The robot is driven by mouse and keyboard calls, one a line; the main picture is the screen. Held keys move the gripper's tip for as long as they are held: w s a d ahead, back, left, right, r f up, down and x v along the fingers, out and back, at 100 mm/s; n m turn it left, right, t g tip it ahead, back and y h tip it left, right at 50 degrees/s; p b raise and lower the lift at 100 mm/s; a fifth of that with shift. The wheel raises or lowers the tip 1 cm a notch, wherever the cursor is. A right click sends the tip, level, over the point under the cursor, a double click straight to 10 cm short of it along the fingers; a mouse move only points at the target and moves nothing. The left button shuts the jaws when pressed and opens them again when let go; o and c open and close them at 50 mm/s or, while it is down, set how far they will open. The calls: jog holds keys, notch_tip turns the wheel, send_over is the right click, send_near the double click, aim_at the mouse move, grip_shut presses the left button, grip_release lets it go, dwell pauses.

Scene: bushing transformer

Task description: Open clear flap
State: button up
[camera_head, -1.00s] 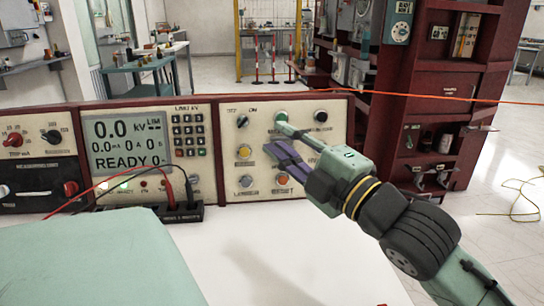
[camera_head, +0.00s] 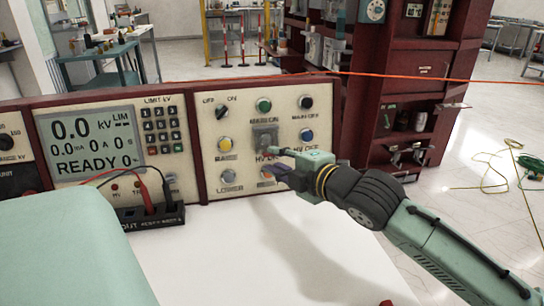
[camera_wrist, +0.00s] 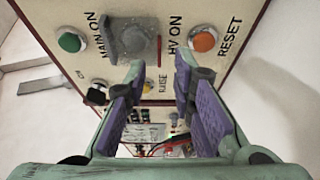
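The clear flap (camera_head: 265,137) is a greyish see-through cover on the cream control panel, below the green MAIN ON button and above the HV ON label. It looks closed over its button. In the wrist view the flap (camera_wrist: 133,40) lies between the green and orange buttons, beyond the tip of the left finger. My gripper (camera_head: 275,159) is in front of the panel, just below the flap, its lower finger partly covering the orange RESET button. In the wrist view my gripper (camera_wrist: 160,72) has its purple-padded fingers apart with nothing between them. Whether a fingertip touches the flap cannot be told.
A green button (camera_head: 264,105), a yellow button (camera_head: 224,144) and a blue button (camera_head: 306,135) surround the flap. A black socket block (camera_head: 152,217) with red and black leads stands left. The white desktop (camera_head: 250,250) in front is clear.

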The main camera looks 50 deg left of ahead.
aim_at(267, 143)
jog(key=shift+x, duration=1.25)
jog(key=shift+c, duration=0.5)
jog(key=shift+r, duration=0.1)
grip_shut()
